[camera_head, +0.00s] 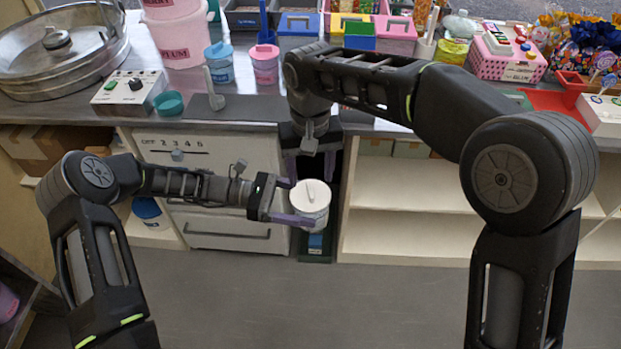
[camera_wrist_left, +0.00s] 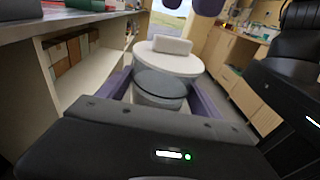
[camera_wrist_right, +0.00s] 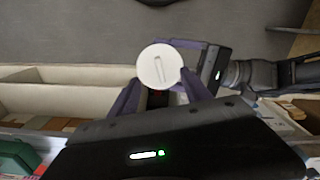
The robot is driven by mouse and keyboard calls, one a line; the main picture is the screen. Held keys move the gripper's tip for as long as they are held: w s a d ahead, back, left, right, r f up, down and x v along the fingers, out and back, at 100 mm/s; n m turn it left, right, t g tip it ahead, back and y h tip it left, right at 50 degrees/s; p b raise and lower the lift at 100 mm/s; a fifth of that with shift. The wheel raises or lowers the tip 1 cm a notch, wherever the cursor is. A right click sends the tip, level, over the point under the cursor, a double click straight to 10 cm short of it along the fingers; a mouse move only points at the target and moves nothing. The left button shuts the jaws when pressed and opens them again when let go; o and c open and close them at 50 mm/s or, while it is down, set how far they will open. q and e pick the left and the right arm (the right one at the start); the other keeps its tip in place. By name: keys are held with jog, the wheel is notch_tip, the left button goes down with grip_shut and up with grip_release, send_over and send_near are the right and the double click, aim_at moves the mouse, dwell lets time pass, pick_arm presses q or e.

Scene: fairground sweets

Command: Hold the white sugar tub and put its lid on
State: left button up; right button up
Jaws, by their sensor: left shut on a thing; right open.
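The white sugar tub (camera_head: 310,215) is held upright above the floor, in front of the counter. My left gripper (camera_head: 303,203) is shut on its sides, and the tub's grey-blue upper part also shows in the left wrist view (camera_wrist_left: 160,84). The round white lid (camera_head: 311,194) with a bar handle lies over the tub's top; it also shows in the left wrist view (camera_wrist_left: 168,62) and from above in the right wrist view (camera_wrist_right: 159,66). I cannot tell whether it sits fully down. My right gripper (camera_head: 311,167) points down above the lid, open and empty.
Drawers (camera_head: 215,155) and open shelves (camera_head: 400,200) stand below. The floor (camera_head: 300,300) in front is clear.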

jog(key=shift+r, duration=1.35)
jog(key=shift+c, duration=0.3)
grip_shut()
